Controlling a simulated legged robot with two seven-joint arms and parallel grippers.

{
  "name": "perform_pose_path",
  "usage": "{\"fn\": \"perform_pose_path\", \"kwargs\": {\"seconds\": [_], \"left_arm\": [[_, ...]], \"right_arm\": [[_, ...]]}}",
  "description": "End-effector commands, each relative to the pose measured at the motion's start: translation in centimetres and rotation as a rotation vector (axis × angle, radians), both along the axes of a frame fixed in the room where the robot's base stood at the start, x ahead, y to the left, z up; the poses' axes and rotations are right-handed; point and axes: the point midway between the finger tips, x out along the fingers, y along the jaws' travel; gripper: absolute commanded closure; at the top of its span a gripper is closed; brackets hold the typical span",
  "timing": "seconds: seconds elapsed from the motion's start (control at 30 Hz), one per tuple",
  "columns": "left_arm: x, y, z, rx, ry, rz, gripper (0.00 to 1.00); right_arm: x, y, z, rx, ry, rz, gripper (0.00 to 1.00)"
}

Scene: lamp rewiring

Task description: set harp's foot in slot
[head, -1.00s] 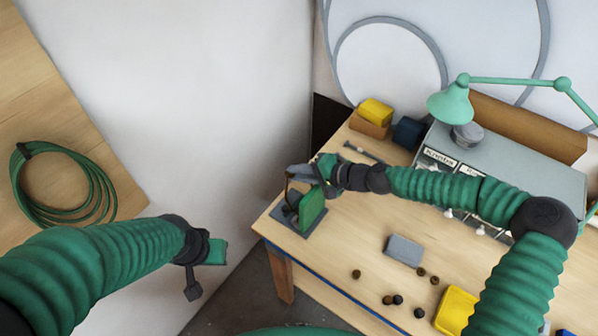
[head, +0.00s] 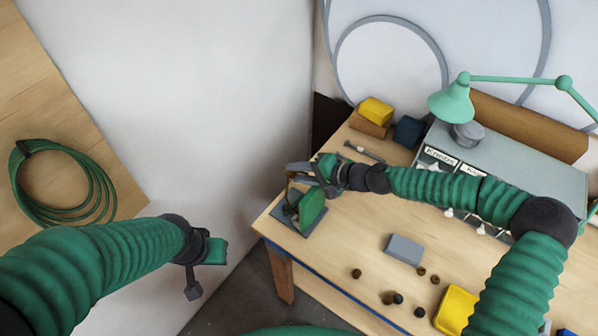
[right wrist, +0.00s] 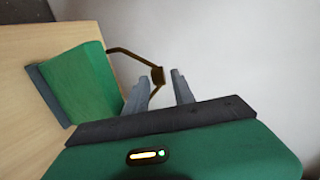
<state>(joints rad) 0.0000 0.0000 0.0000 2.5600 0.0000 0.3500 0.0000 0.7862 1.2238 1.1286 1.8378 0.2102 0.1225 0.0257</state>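The harp is a thin brass-brown bent wire with a small dark block (right wrist: 157,76), seen in the right wrist view. It stands by a green upright block (right wrist: 82,82), which in the head view (head: 312,208) rests on a dark grey base plate (head: 283,222) at the table's left corner. My right gripper (right wrist: 160,78) is open, with its grey fingers on either side of the harp's small block and a gap showing. In the head view the right gripper (head: 301,172) is just above the fixture. The harp's foot and the slot are hidden. My left gripper (head: 205,268) hangs off the table.
A grey block (head: 404,249), several small dark knobs (head: 398,299) and a yellow tray (head: 456,308) lie in front. A grey cabinet (head: 520,165) with a green lamp (head: 452,104) stands behind. A coiled green cable (head: 100,195) lies at left.

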Motion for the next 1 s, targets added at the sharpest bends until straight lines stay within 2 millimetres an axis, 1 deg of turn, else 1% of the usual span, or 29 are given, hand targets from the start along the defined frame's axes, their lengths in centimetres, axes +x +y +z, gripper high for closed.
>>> {"fn": "perform_pose_path", "kwargs": {"seconds": [0.03,0.07,0.3,0.4,0.47,0.57,0.8,0.9,1.0], "left_arm": [[0.0,0.0,0.0,0.0,0.0,0.0,1.0],[0.0,0.0,0.0,0.0,0.0,0.0,1.0],[0.0,0.0,-0.1,0.0,0.0,0.0,1.0],[0.0,0.0,-0.4,0.0,0.0,0.0,1.0],[0.0,0.0,-0.7,0.0,0.0,0.0,1.0],[0.0,0.0,-1.4,0.0,0.0,0.0,1.0],[0.0,0.0,-2.6,0.0,0.0,0.0,1.0],[0.0,0.0,-2.8,0.0,0.0,0.0,1.0],[0.0,0.0,-2.9,0.0,0.0,0.0,1.0]], "right_arm": [[0.0,0.0,0.0,0.0,0.0,0.0,0.62],[0.0,0.0,0.0,0.0,0.0,0.0,0.58],[0.0,-0.1,-0.1,-0.001,0.002,0.0,0.58],[-0.4,-0.9,0.2,-0.002,0.001,-0.001,0.58],[-0.8,-1.7,0.6,-0.003,0.001,-0.003,0.58],[-1.9,-3.8,1.7,-0.005,-0.001,-0.006,0.58],[-5.0,-9.2,5.2,-0.006,-0.001,-0.007,0.58],[-6.0,-11.0,6.5,-0.003,0.0,-0.007,0.58],[-6.7,-12.2,7.4,-0.001,0.0,-0.004,0.58]]}}
